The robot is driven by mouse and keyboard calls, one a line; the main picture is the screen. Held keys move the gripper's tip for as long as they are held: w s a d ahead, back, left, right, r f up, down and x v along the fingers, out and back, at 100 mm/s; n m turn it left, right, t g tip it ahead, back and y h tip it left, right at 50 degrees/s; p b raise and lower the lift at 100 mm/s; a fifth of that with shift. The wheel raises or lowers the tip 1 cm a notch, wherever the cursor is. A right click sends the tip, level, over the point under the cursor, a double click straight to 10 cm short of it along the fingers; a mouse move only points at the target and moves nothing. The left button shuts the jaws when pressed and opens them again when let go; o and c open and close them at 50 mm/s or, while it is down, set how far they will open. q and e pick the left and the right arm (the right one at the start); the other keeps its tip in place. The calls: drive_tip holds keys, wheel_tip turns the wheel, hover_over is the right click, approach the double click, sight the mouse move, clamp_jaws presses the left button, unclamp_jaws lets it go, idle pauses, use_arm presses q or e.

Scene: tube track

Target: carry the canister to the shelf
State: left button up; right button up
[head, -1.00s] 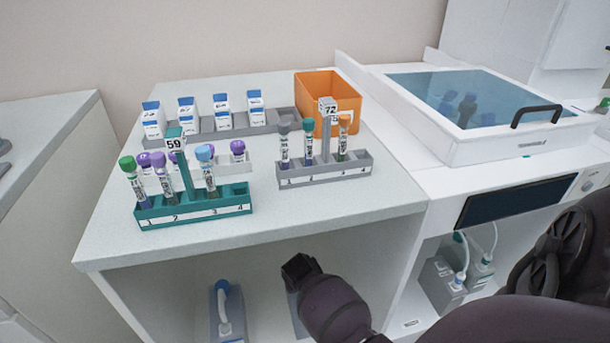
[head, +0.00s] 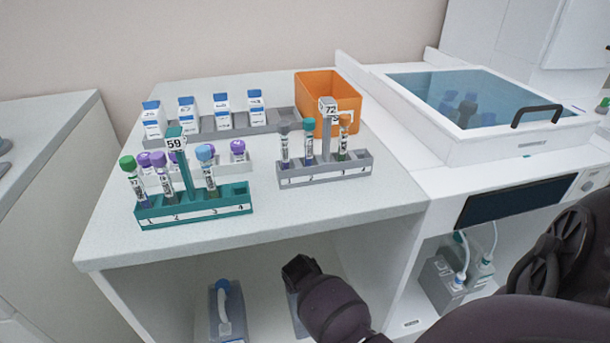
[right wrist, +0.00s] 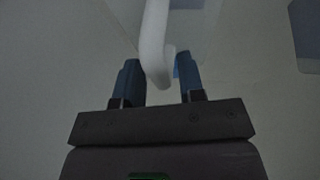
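A grey canister (head: 226,312) with a blue cap and a white curved handle stands in the open space under the bench in the head view. A second grey body (head: 293,308) there is mostly hidden by my right arm. In the right wrist view, a white curved handle (right wrist: 157,45) comes down between the two blue fingers of my right gripper (right wrist: 161,80). The fingers are apart, and I cannot tell whether either touches the handle. A pale bluish body (right wrist: 200,22) shows dimly behind it. In the head view, the right fingertips are hidden. My left gripper is not in view.
The bench top (head: 330,215) bears a teal tube rack (head: 195,212), a grey tube rack (head: 325,172), an orange bin (head: 312,88) and a row of white bottles (head: 222,112). Grey canisters with tubes (head: 440,287) stand in the right-hand bay, beneath a dark screen (head: 510,203).

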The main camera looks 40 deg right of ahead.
drive_tip(key=shift+o, duration=0.8)
drive_tip(key=shift+a+r, duration=0.1)
drive_tip(key=shift+r, duration=0.15)
drive_tip(key=p+v, duration=0.1)
drive_tip(key=v, duration=0.1)
drive_tip(key=p+v, duration=0.1)
drive_tip(key=v, duration=0.1)
drive_tip(key=shift+w+r, duration=0.2)
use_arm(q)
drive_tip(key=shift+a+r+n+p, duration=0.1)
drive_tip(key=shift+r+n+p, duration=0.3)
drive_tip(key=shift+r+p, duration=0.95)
use_arm(e)
drive_tip(key=v, duration=0.6)
drive_tip(key=shift+s, duration=0.3)
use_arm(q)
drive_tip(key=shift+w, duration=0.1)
use_arm(e)
drive_tip(key=shift+w, duration=0.1)
